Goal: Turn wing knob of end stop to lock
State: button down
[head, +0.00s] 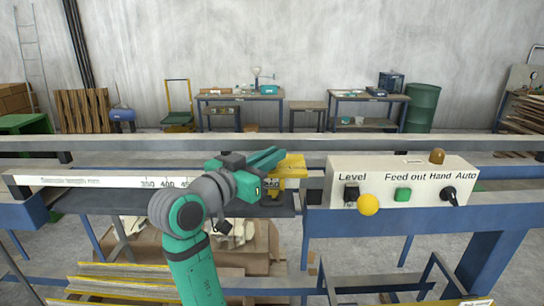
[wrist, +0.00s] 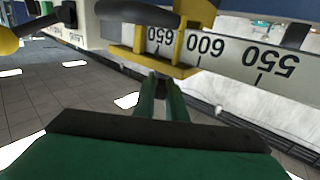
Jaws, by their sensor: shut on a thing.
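The yellow end stop (head: 292,167) sits on the white length scale, left of the control box. The wrist view shows it upside down, with its yellow frame (wrist: 187,55) around the scale between 600 and 650. My gripper (head: 274,160) reaches to the end stop from the left in the head view. In the wrist view, my gripper (wrist: 160,88) has its two green fingers close together, shut on a small dark piece at the end stop's edge. I take this piece to be the wing knob (wrist: 161,79); most of it is hidden between the fingers.
The white scale rail (head: 100,180) runs left from the end stop. The control box (head: 400,180) stands close on the right, with a yellow ball knob (head: 368,204) sticking out in front. A large black rounded part (wrist: 140,11) lies beyond the fingers in the wrist view.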

jog(key=m+g+h, duration=0.3)
jog(key=g+h, duration=0.1)
jog(key=shift+a+r+m, duration=0.1)
jog(key=shift+m, duration=0.2)
jog(key=shift+m+g+h, duration=0.65)
jog(key=shift+m+g, duration=0.3)
jog(key=shift+g, duration=0.4)
jog(key=shift+m+g+h, duration=0.65)
jog(key=shift+m+g, duration=0.3)
jog(key=shift+g, duration=0.7)
jog(key=c, duration=1.8)
grip_release()
jog(key=v, duration=1)
jog(key=shift+s+a, duration=0.15)
jog(key=shift+a, duration=0.1)
